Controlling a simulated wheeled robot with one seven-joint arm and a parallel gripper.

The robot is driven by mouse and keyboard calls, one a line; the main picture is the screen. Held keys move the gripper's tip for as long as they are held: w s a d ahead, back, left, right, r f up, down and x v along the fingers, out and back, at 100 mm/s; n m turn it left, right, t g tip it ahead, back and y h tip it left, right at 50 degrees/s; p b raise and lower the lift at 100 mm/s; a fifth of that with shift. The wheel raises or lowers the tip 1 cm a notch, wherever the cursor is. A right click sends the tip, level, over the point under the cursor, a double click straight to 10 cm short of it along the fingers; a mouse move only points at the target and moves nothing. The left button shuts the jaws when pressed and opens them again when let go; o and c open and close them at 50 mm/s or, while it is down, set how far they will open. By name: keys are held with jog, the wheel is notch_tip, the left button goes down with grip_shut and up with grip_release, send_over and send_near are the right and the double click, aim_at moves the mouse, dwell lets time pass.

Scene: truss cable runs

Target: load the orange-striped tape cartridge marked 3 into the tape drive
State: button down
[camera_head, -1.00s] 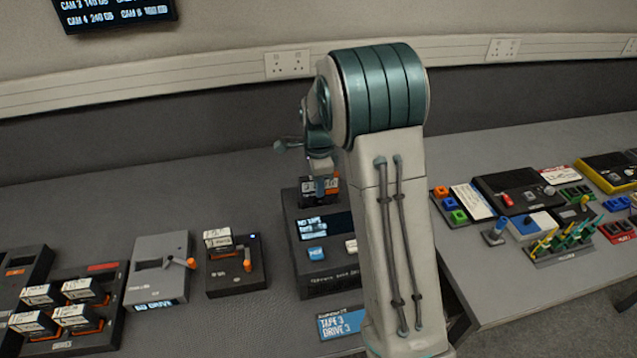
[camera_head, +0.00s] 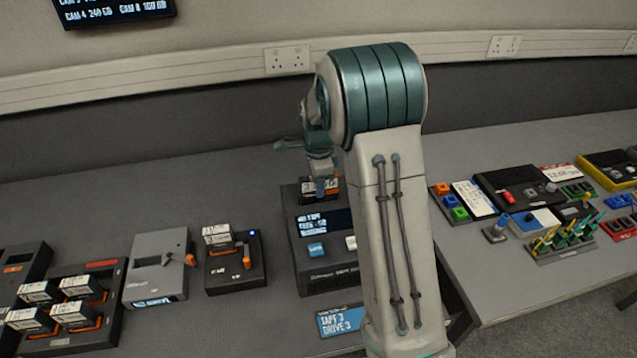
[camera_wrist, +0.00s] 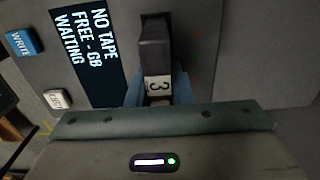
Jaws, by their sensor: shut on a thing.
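The tape drive (camera_head: 325,262) is a dark box on the bench with a lit screen, a blue button and a white button. In the wrist view its screen (camera_wrist: 84,35) reads NO TAPE, FREE - GB, WAITING. My gripper (camera_head: 322,187) is over the drive's far end, partly hidden by my own arm. In the wrist view its blue fingers (camera_wrist: 158,92) are shut on a dark cartridge with a pale label marked 3 (camera_wrist: 157,83). Orange shows on the cartridge (camera_head: 307,187) in the head view. I cannot tell whether it is inside the drive's slot.
Left of the drive stand a dark unit (camera_head: 237,276) with a white-labelled cartridge, a grey unit (camera_head: 155,262) and a rack (camera_head: 98,338) of several cartridges. Several devices crowd the right bench (camera_head: 500,290).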

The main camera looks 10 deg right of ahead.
jog(key=shift+f+b, duration=0.8)
jog(key=shift+f, duration=0.4)
dwell(0.4)
jog(key=c, duration=0.9)
grip_release()
jog(key=shift+r, duration=0.15)
